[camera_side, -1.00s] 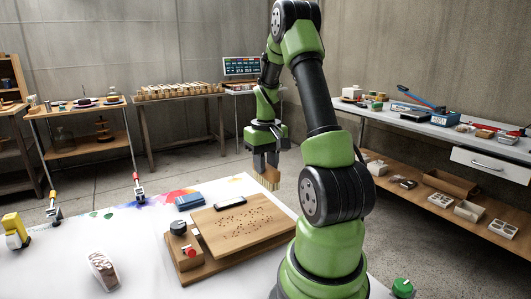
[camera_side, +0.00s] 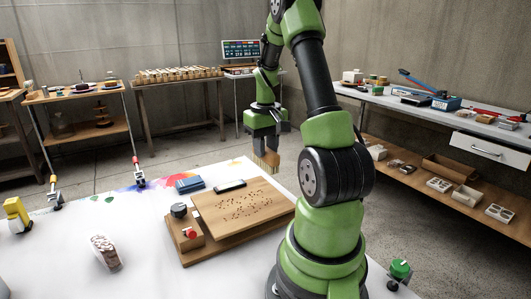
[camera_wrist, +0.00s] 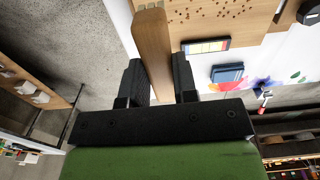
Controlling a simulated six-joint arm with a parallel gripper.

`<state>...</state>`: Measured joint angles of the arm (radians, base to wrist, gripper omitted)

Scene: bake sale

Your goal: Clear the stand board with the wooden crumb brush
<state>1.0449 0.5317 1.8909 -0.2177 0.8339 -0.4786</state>
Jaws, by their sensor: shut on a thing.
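The wooden stand board (camera_side: 262,210) lies tilted on the white table, with many dark crumbs (camera_side: 246,205) scattered over its middle. The crumbs (camera_wrist: 215,8) also show at the top of the wrist view. My gripper (camera_side: 264,143) is shut on the wooden crumb brush (camera_side: 266,161), bristles down, at the board's far right corner.
A wooden control box (camera_side: 184,236) with a black knob and red button adjoins the board's left side. A brown-and-white item (camera_side: 105,252) lies at the table's front left.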

